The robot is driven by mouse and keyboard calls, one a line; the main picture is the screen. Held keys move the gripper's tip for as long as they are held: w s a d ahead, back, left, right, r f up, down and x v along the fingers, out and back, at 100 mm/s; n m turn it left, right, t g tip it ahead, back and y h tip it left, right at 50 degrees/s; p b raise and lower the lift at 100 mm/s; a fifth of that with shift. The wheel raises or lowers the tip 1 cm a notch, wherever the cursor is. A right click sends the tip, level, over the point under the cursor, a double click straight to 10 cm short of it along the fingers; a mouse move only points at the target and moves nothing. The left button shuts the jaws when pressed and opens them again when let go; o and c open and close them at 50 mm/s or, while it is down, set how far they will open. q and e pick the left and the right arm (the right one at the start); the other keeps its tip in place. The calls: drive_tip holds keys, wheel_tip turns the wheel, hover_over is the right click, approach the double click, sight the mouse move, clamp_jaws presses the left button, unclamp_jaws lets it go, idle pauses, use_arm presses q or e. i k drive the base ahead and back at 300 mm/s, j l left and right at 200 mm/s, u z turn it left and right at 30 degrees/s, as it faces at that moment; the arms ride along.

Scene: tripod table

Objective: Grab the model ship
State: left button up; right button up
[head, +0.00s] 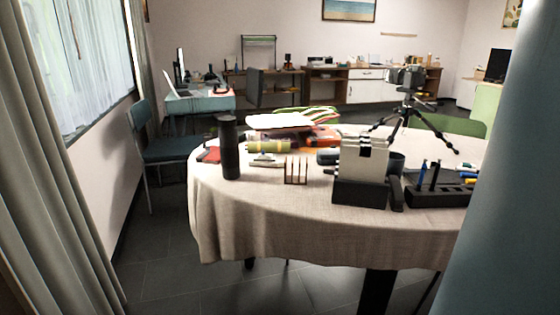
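I cannot make out a model ship for certain in the head view. The round table (225,225) with a beige cloth stands ahead, crowded with objects. A small brown upright piece with thin posts (296,171) stands near its front edge; it looks like a little rack. Neither of my grippers is in view.
A black cylinder (229,148), a dark holder with pale upright items (362,165), a black pen tray (437,195) and a tripod (407,102) stand on the table. A blue chair (172,149) is left of it. A curtain and a blue-grey surface flank the view.

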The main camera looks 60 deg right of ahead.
sight(264, 160)
drive_tip(key=z, duration=1.8)
drive_tip(key=i, duration=0.25)
drive_tip(key=i+l+u, duration=0.1)
drive_tip(key=i+u, duration=0.35)
drive_tip(key=i+l+u, duration=0.25)
drive_tip(key=u, duration=0.25)
